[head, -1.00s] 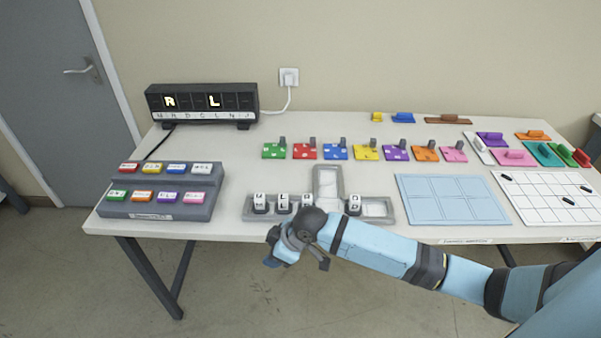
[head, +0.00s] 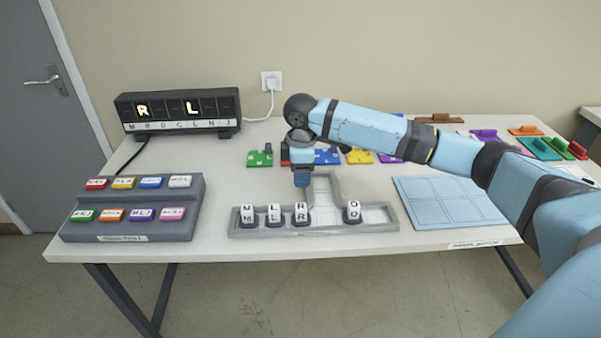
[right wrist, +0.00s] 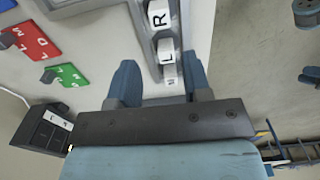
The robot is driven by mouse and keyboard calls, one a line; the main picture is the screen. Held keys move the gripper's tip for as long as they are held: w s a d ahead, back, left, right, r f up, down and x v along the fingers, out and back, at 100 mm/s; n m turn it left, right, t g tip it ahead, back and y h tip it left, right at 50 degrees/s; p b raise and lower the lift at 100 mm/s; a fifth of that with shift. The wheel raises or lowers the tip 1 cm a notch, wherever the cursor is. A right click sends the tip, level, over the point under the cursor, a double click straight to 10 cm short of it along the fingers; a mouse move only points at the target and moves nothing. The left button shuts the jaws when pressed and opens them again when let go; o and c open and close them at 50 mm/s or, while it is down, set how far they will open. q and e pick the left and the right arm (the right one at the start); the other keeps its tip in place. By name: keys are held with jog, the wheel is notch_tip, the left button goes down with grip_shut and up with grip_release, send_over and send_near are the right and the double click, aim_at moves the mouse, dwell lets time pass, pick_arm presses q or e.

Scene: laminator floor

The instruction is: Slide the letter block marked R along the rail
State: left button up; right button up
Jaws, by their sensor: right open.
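The letter block marked R (head: 301,219) stands upright in the grey rail (head: 384,230), third from the left; it also shows in the right wrist view (right wrist: 158,16). Blocks M (head: 248,219) and L (head: 274,218) stand to its left. Block D (head: 352,215) stands to its right, with a gap between. My right gripper (head: 302,184) points down above and slightly behind the R block, apart from it. In the right wrist view my right gripper (right wrist: 163,78) is open and empty, its two blue fingers spread. My left gripper is in no view.
The rail has a side branch (head: 323,178) running back behind the blocks. A grey button panel (head: 130,230) stands left, a black letter display (head: 180,110) behind it. A blue grid board (head: 450,203) lies right. Coloured plates (head: 260,159) lie behind the rail.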

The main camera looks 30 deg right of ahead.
aim_at(301, 206)
notch_tip(301, 206, down, 13)
jog(key=shift+r+b, duration=0.2)
jog(key=shift+b, duration=0.55)
jog(key=shift+f, duration=0.65)
